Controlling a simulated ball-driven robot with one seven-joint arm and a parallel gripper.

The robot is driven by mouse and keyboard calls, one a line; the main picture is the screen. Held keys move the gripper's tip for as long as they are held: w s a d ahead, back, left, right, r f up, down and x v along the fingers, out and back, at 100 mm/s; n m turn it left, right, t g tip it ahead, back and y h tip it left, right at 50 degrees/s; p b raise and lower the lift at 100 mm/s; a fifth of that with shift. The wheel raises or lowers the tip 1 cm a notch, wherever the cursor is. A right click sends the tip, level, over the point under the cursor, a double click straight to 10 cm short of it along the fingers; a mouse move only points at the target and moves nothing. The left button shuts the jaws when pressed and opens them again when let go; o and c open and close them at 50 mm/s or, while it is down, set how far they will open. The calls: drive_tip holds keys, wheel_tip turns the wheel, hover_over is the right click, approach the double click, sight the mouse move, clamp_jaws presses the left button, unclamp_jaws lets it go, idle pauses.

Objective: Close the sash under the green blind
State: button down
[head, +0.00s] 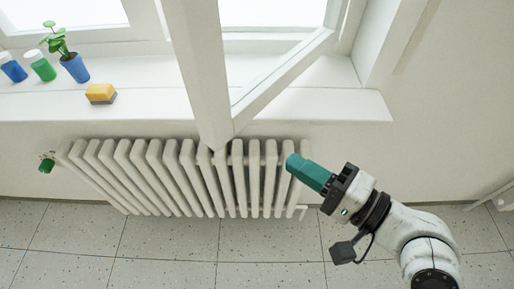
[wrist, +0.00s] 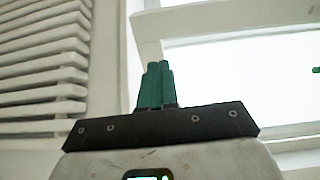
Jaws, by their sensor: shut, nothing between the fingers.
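A white window sash (head: 207,75) stands open into the room in the head view. Its lower corner juts out past the sill, above the radiator. The green blind does not show clearly. My gripper (head: 293,161), with green fingers, is shut and empty. It is to the right of the sash's lower corner, apart from it in the picture, in front of the radiator's right end. In the wrist view the shut fingers (wrist: 157,66) point up towards a white frame and bright glass. I cannot tell whether that frame is the sash.
A white ribbed radiator (head: 180,178) is under the sill (head: 335,103). On the sill's left are a yellow sponge (head: 100,93), a potted plant (head: 75,68), a green jar (head: 42,67) and a blue jar (head: 12,69). The tiled floor (head: 165,235) is clear.

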drive_tip(key=b, duration=0.4)
approach(225, 121)
drive_tip(key=x, duration=0.5)
drive_tip(key=shift+w+a, duration=0.15)
drive_tip(key=shift+w+a+f, duration=0.15)
drive_tip(key=shift+w+a, duration=0.35)
drive_tip(key=shift+a, duration=0.1)
